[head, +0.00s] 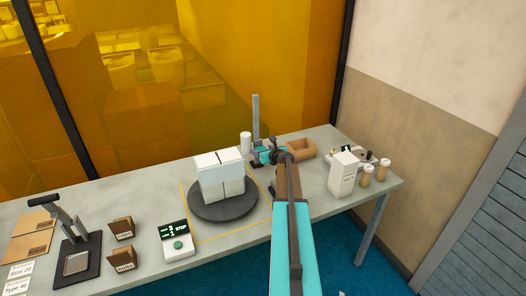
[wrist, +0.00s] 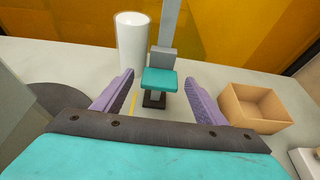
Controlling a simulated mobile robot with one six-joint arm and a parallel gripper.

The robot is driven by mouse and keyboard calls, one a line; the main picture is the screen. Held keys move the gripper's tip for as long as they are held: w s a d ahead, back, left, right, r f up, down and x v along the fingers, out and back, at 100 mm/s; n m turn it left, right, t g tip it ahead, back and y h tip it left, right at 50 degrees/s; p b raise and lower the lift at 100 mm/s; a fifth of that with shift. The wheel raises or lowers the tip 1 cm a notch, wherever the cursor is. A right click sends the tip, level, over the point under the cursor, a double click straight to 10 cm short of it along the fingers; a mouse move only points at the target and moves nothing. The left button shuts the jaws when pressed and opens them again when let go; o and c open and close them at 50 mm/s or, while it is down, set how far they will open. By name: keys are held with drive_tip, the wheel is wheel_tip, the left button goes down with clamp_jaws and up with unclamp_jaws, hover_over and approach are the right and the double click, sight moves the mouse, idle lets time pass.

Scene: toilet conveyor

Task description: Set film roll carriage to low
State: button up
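The film roll carriage (wrist: 160,80) is a teal block with a grey back piece on a grey upright mast (wrist: 170,22). In the wrist view it shows straight ahead, between and beyond my fingers, above a dark foot; its exact height is hard to judge. In the head view the mast (head: 256,118) stands at the table's back, and my arm partly hides the carriage. A white film roll (wrist: 132,42) stands upright left of the mast, also in the head view (head: 246,142). My gripper (wrist: 162,95) has its purple fingers spread and nothing between them.
An open cardboard box (wrist: 256,104) sits right of the mast. Left of it, wrapped white boxes (head: 219,175) stand on a dark turntable (head: 222,208). A control box (head: 176,240) is at the front; a white dispenser (head: 342,174) is at the right.

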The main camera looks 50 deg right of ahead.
drive_tip(key=c, duration=1.5)
drive_tip(key=shift+o, duration=0.2)
drive_tip(key=shift+f+b, duration=1.6)
drive_tip(key=shift+f, duration=0.7)
drive_tip(key=o, duration=1.5)
drive_tip(key=shift+f, duration=0.1)
drive_tip(key=shift+s, duration=0.1)
drive_tip(key=b+v, duration=0.3)
drive_tip(key=v, duration=1.1)
drive_tip(key=shift+b, duration=0.3)
